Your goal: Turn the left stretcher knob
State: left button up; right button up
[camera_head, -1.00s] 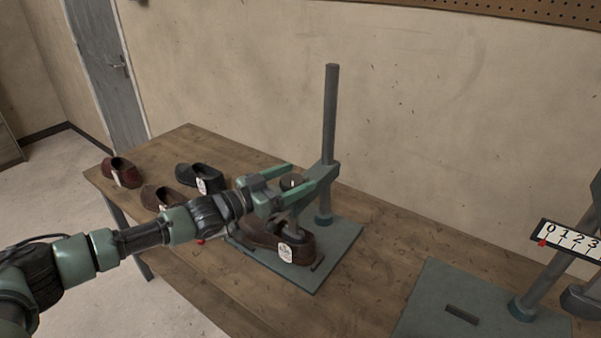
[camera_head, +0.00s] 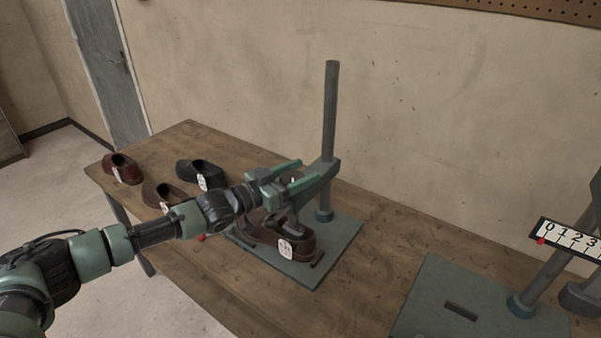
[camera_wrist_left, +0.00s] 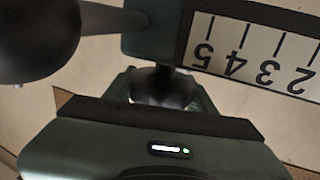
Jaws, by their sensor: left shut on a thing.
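The left stretcher is a grey post (camera_head: 329,120) on a flat base plate (camera_head: 342,245), with a bracket reaching out from the post over a brown shoe (camera_head: 268,232). The shoe has a white tag and sits on the plate. My left gripper (camera_head: 296,178) is at the bracket, its green fingers on either side of the small dark knob and shut on it. In the left wrist view the dark knob (camera_wrist_left: 163,86) shows between the fingers, partly hidden by the gripper body. My right gripper is not in view.
Several loose shoes, such as the black one (camera_head: 201,174), lie at the left of the wooden table (camera_head: 395,250). A second stretcher with a base plate (camera_head: 435,295) and a numbered scale (camera_head: 570,242) stands at the right. A numbered scale also shows close up in the left wrist view (camera_wrist_left: 255,50).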

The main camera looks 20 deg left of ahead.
pick_arm(q)
jog(key=shift+f, duration=0.1)
jog(key=shift+n+t+y+p, duration=0.6)
jog(key=shift+n+y+p, duration=0.1)
jog(key=shift+y+p, duration=0.15)
jog(key=n+y+p, duration=0.1)
jog(key=p, duration=0.1)
jog(key=n+t+y+p, duration=0.1)
jog(key=p, duration=0.1)
jog(key=y+p, duration=0.1)
jog(key=y, duration=0.1)
jog(key=shift+w+a+r+n+t+p, duration=0.1)
jog(key=shift+a+r+n+t+p, duration=0.2)
jog(key=shift+n+t+p, duration=0.1)
jog(key=shift+a+f+n+y+p, duration=0.15)
jog(key=shift+n+y+p, duration=0.3)
jog(key=shift+y+p, duration=0.25)
jog(key=shift+a+f+n+y+p, duration=0.1)
jog(key=shift+n+y+p, duration=0.35)
jog(key=shift+y+p, duration=0.25)
jog(key=shift+w+t+y, duration=0.1)
jog(key=shift+t+y, duration=0.15)
jog(key=shift+t, duration=0.05)
jog(key=o, duration=1.4)
jog(key=shift+c, duration=0.2)
